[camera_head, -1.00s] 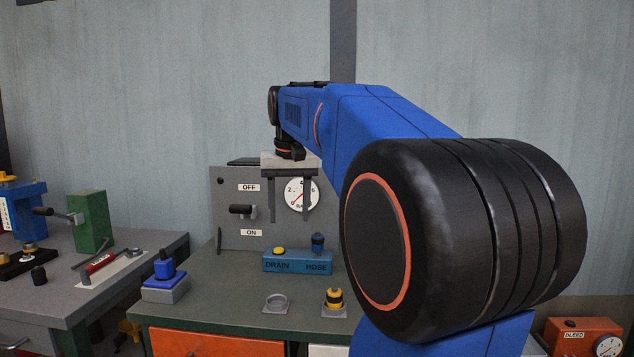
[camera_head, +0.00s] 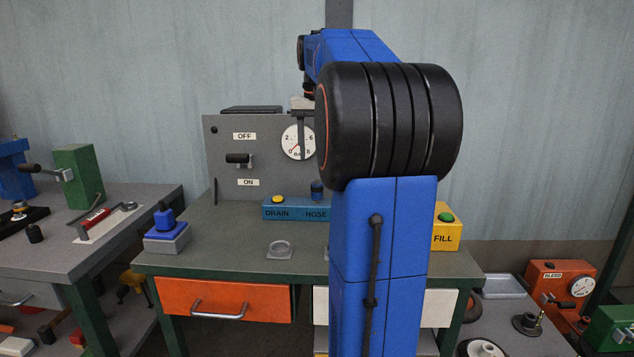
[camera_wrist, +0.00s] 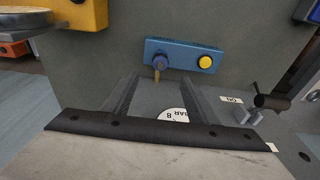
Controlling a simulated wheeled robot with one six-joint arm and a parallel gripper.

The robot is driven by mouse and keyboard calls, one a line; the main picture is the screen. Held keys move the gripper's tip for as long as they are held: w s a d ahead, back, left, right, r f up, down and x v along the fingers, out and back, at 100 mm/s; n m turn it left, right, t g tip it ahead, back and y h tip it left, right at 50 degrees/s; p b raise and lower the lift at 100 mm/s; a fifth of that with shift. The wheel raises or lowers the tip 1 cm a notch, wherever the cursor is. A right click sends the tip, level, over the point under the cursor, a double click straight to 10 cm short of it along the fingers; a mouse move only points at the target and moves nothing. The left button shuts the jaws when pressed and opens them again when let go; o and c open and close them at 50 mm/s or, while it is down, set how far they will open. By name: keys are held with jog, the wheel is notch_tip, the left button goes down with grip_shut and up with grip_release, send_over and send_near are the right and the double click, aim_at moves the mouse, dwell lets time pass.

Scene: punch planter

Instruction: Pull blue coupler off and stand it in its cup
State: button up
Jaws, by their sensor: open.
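The blue coupler (camera_head: 316,190) stands upright on the HOSE end of the blue block (camera_head: 288,210), close to the arm's edge in the head view. In the wrist view the coupler (camera_wrist: 159,62) shows on the block (camera_wrist: 182,52), beside a yellow button, with a brass-coloured part near it. My gripper (camera_wrist: 160,82) is open and empty, its two fingers apart; the coupler appears just beyond the tips, and the distance is unclear. In the head view one finger shows before the gauge and my arm hides the rest. An empty grey ring-shaped cup (camera_head: 279,249) sits on the bench.
The upright panel (camera_head: 225,150) with gauge and ON/OFF lever stands behind the block. A yellow FILL box (camera_head: 446,226) with a green button is at right. A grey-based blue device (camera_head: 166,232) stands at the bench's left. Bench around the cup is clear.

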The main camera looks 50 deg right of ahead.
aim_at(317, 183)
jog(key=f, duration=0.7)
jog(key=w+d+f, duration=0.1)
jog(key=f, duration=0.3)
jog(key=shift+d+f, duration=0.1)
jog(key=shift+f, duration=0.1)
grip_shut()
jog(key=shift+r, duration=0.15)
jog(key=shift+r, duration=2.45)
jog(key=shift+r, duration=1.95)
